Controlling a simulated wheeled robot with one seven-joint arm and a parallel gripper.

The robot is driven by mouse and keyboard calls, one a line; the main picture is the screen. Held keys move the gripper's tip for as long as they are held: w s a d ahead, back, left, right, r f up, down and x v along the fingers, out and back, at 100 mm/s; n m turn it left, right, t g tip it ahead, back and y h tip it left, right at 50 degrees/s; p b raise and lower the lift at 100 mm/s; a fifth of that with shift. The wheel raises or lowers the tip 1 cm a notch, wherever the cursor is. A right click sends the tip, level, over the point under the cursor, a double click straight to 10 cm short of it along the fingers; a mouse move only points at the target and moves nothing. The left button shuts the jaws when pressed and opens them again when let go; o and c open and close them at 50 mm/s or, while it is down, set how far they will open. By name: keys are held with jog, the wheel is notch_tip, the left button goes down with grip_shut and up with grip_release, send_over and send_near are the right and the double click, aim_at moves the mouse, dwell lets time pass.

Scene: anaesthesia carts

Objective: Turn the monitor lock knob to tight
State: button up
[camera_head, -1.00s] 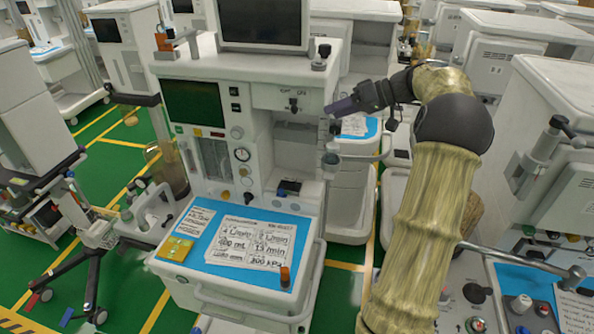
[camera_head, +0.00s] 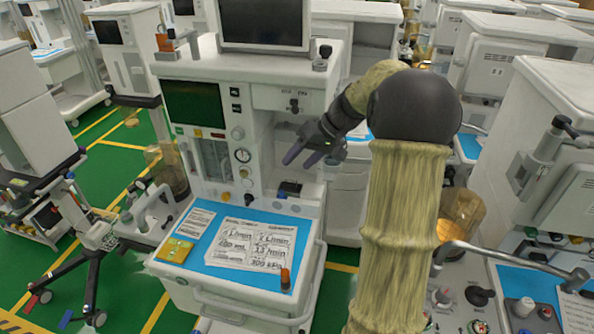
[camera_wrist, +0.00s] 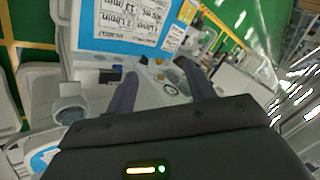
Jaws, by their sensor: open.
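The monitor (camera_head: 264,22) stands on top of the white anaesthesia cart (camera_head: 240,66). A small dark-topped knob (camera_head: 324,52) stands on the cart top to the right of the monitor. Another dark knob (camera_head: 294,105) sits on the front panel below, under a small label too blurred to read. I cannot tell for certain which one is the monitor lock knob. My gripper (camera_head: 300,159) is open and empty, in front of the cart's recess, lower than both knobs and apart from them. In the wrist view its two dark fingers (camera_wrist: 159,70) are spread, with neither knob recognisable between them.
The blue work surface (camera_head: 215,255) with printed cards lies below my gripper; it also shows in the wrist view (camera_wrist: 88,42). A small orange-capped vial (camera_head: 285,279) stands on its right edge. Another cart (camera_head: 540,110) stands close on the right. Green floor (camera_head: 110,170) is open at left.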

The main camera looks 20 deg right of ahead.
jog(key=shift+s+a+f+h, duration=0.5)
jog(key=shift+s+a+f, duration=0.4)
jog(key=shift+a, duration=0.15)
jog(key=s+a+f+h, duration=0.2)
jog(key=s+a+f, duration=0.2)
jog(key=s, duration=0.5)
jog(key=s+a+f+h, duration=0.3)
jog(key=s+a, duration=0.3)
jog(key=s, duration=0.4)
jog(key=shift+f+g, duration=0.4)
jog(key=shift+f, duration=0.1)
